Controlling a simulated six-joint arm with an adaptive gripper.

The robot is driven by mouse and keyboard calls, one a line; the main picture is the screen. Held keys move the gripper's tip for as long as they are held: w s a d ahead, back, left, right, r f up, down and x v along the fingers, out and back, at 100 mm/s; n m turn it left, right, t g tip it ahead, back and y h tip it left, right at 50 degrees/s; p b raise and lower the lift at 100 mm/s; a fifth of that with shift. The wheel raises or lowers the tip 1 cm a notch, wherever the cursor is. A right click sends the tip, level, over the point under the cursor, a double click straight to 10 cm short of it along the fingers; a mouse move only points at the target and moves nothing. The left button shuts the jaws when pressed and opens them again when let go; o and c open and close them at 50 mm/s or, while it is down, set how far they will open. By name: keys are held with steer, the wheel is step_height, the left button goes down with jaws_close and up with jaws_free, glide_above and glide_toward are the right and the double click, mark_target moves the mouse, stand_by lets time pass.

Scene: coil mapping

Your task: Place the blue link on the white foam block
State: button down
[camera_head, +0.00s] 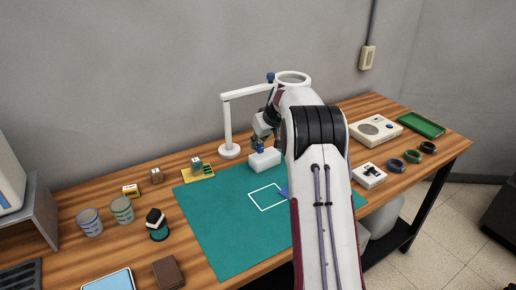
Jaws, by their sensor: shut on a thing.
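The white foam block (265,161) sits near the far edge of the green mat, left of my arm. My gripper (259,146) is just above the block, pointing down and partly hidden by my arm. It is shut on a small blue piece (260,150), which looks like the blue link. The piece is at the top of the block; I cannot tell whether it touches it.
The green mat (215,225) has a white outlined square and a blue patch (284,193) partly behind my arm. A white lamp (227,125) stands behind the block. Cups, small blocks and a yellow pad (198,173) are left; rings and a device (375,130) are right.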

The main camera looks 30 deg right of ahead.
mark_target(258, 148)
steer(key=shift+f, duration=1.35)
steer(key=shift+f, duration=0.15)
steer(key=c, duration=1.9)
jaws_free()
steer(key=shift+v, duration=0.75)
steer(key=v, duration=1)
steer(key=shift+s+r, duration=0.1)
steer(key=shift+r, duration=0.35)
